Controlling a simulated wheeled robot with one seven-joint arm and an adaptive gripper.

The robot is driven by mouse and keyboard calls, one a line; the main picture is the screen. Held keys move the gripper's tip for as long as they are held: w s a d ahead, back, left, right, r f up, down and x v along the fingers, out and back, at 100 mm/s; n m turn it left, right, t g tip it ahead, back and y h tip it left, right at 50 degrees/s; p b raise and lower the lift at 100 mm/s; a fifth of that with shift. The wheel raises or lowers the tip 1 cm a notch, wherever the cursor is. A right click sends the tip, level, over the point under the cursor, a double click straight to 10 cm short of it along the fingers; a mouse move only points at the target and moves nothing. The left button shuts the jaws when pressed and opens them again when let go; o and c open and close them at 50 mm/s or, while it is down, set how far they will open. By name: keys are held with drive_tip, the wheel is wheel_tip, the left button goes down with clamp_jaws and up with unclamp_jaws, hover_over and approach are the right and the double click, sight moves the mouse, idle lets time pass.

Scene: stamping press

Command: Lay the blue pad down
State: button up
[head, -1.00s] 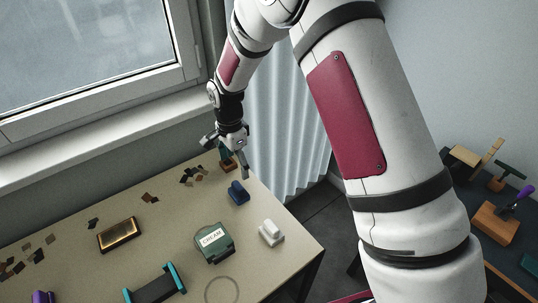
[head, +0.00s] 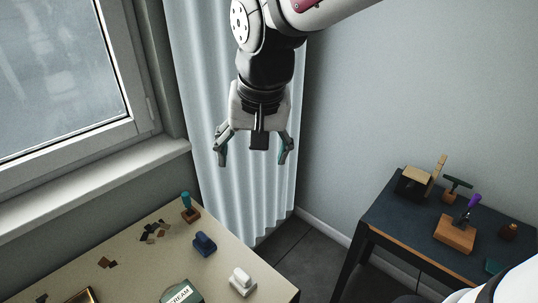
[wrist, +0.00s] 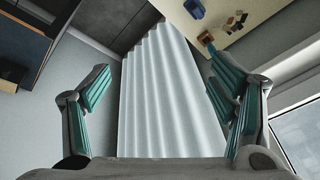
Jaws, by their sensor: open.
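A small dark blue piece (head: 204,244), the only blue pad-like thing I see, sits on the beige table (head: 150,245) near its right side. Its top is raised, and nothing holds it. It also shows at the top of the wrist view (wrist: 195,9). My gripper (head: 254,158) hangs above and beyond the table's far corner, in front of the pale curtain. Its teal-lined fingers are spread wide with nothing between them, as the wrist view also shows (wrist: 158,85). The gripper is well apart from the blue piece.
A teal-handled tool in a wooden block (head: 190,208) stands at the table's far corner. Dark chips (head: 155,230) lie beside it. A white piece (head: 242,281) and a green block (head: 180,293) are nearer. A dark side table (head: 400,215) holds wooden pieces. Open floor lies between the tables.

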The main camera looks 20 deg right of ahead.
drive_tip(key=s+d+r+n+t, duration=0.1)
drive_tip(key=s+d+r+n, duration=0.1)
drive_tip(key=s, duration=1)
drive_tip(key=d+n, duration=0.1)
drive_tip(key=n, duration=0.1)
drive_tip(key=shift+s+r+n+t, duration=0.2)
drive_tip(key=shift+s+n+t, duration=0.1)
drive_tip(key=shift+s+t, duration=0.1)
